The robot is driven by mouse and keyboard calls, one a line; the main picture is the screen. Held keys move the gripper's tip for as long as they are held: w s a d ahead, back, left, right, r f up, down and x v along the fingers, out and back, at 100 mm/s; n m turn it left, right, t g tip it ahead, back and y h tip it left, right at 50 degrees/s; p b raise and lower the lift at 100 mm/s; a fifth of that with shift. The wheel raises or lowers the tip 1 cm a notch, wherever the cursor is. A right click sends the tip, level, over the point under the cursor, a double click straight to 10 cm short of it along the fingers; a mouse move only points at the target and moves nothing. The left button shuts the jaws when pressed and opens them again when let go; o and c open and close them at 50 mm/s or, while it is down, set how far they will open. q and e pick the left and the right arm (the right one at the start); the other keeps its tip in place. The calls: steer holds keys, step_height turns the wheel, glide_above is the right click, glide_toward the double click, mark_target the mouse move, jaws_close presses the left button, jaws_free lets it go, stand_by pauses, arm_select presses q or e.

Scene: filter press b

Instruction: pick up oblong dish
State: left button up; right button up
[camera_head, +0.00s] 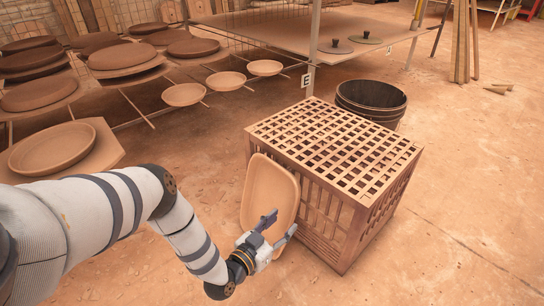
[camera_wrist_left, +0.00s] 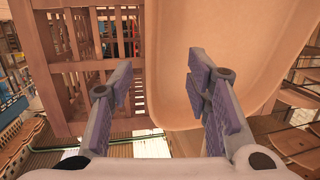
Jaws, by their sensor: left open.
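The oblong dish (camera_head: 268,188) is tan and shallow with rounded corners. It stands tilted on edge against the left side of the slatted wooden crate (camera_head: 335,140). My left gripper (camera_head: 278,222) is in front of the dish's lower part in the head view and covers some of it. In the left wrist view the left gripper (camera_wrist_left: 160,72) is open, with its two fingers apart. The dish (camera_wrist_left: 222,45) fills the upper right there, beyond the fingers. I cannot tell whether a finger touches it. My right gripper is in neither view.
A dark bucket (camera_head: 371,102) stands behind the crate. Racks with several round dishes (camera_head: 55,148) and small bowls (camera_head: 184,95) are at the left. A low table (camera_head: 290,30) with two dark lids is at the back.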

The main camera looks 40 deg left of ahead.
mark_target(287, 217)
arm_select(q)
steer(key=w, duration=0.1)
steer(key=w+b, duration=0.1)
steer(key=w, duration=0.2)
steer(key=shift+a+f+b, duration=0.3)
steer(key=shift+b, duration=0.05)
jaws_close()
steer(key=shift+s+r+p, duration=0.15)
steer(key=shift+p, duration=0.15)
